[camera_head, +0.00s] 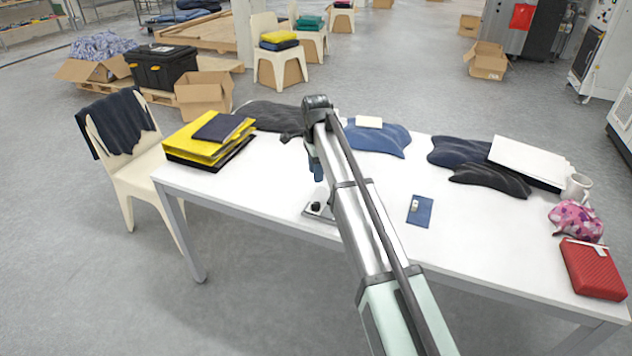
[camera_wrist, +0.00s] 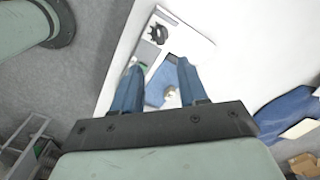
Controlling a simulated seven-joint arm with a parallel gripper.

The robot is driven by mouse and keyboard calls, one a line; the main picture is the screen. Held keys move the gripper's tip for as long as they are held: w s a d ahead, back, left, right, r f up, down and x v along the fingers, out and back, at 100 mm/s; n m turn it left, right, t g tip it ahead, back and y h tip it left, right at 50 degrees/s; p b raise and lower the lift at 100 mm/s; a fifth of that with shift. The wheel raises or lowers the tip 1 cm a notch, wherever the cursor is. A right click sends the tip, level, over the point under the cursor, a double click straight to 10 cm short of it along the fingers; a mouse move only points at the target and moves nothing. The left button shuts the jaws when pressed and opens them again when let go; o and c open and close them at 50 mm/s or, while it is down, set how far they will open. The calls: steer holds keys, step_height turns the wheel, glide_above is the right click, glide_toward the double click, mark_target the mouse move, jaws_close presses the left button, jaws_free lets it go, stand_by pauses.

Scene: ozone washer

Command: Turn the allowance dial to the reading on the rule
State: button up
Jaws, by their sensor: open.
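A black knob, apparently the allowance dial (camera_head: 316,207), sits on a small light plate near the table's front edge, partly hidden behind my arm. The dial also shows in the wrist view (camera_wrist: 157,33), beyond my fingertips. My gripper (camera_wrist: 160,66) is open, with its two blue fingers apart and nothing seen held between them. It hangs above the table close to the dial in the head view (camera_head: 318,172). I cannot make out a rule or read any marks. A blue cloth piece (camera_head: 420,210) with a small pale item on it lies right of my arm.
The white table (camera_head: 460,235) has bare room around the blue piece. Dark cloths (camera_head: 480,172), a white mug (camera_head: 577,187), a patterned pouch (camera_head: 575,220) and a red case (camera_head: 594,268) lie at the right.

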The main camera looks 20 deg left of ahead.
steer(key=shift+r, duration=0.85)
steer(key=s+d+f+n+g, duration=0.1)
steer(key=s+d+f+n, duration=0.1)
steer(key=s+d+f, duration=0.75)
steer(key=s+d+f+n+g, duration=0.25)
steer(key=s+d+f, duration=0.25)
steer(key=d+f, duration=0.95)
steer(key=s+d+f+n+g, duration=0.1)
steer(key=s+d+f+n, duration=0.2)
steer(key=s+d+f, duration=0.65)
steer(key=s+d+f+n+g, duration=0.1)
steer(key=s+d+f, duration=0.7)
steer(key=s, duration=0.4)
steer(key=s+d+f+n+g, duration=0.1)
steer(key=s+d+f, duration=0.7)
steer(key=s+f, duration=0.2)
steer(key=shift+s+f, duration=0.2)
steer(key=shift+s, duration=0.75)
steer(key=shift+n, duration=0.25)
